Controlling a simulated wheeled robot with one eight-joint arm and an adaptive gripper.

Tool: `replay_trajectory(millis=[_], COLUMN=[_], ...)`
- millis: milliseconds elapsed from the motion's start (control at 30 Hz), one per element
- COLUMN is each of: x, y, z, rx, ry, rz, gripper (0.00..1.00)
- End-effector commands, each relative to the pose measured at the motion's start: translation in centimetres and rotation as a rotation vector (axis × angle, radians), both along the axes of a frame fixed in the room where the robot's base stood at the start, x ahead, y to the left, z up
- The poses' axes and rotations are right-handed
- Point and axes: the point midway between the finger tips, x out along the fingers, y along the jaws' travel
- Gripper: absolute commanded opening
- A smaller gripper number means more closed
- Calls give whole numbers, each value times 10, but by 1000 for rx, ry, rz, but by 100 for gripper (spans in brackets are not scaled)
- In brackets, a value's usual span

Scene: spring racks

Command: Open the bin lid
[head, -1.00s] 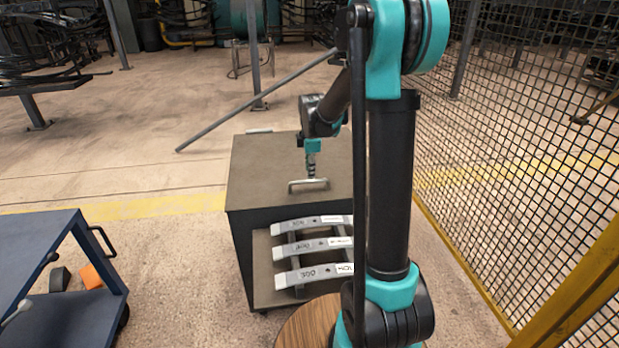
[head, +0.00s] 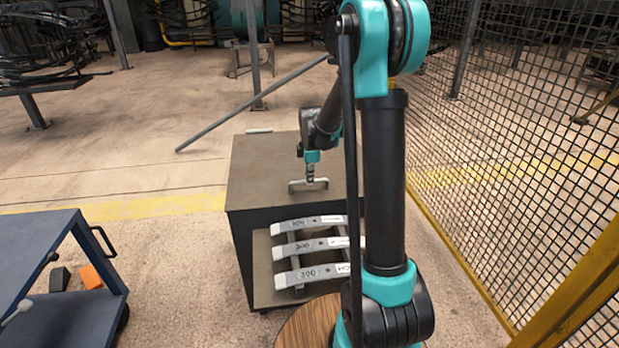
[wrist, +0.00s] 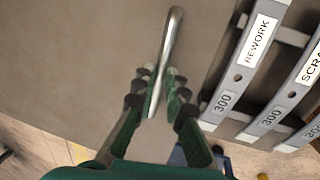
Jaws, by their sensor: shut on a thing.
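The bin (head: 240,250) is a dark box in the middle of the head view. Its flat brown-grey lid (head: 262,170) lies level on top, with no gap visible. A pale metal bar handle (head: 294,187) stands on the lid near the front. My gripper (head: 310,180) reaches down from above and is shut on the handle. In the wrist view the handle (wrist: 172,40) runs down between the fingers of my gripper (wrist: 157,90), and the lid (wrist: 80,60) fills the area behind. The exact finger contact is hard to make out.
A blue cart (head: 40,245) stands at left. A yellow-framed mesh fence (head: 510,150) bounds the right. Floor between cart and bin is clear.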

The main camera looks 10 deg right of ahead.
Motion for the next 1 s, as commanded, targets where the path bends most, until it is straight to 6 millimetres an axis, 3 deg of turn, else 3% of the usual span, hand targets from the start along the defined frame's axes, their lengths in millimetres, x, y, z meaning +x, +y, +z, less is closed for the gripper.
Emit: replay_trajectory(millis=[367, 567, 767, 1000], x=[0, 2, 8, 24], y=[0, 0, 0, 0], z=[1, 12, 44, 105], rx=[0, 0, 0, -1], ry=[1, 22, 78, 140], rz=[0, 0, 0, 0], gripper=[0, 0, 0, 0])
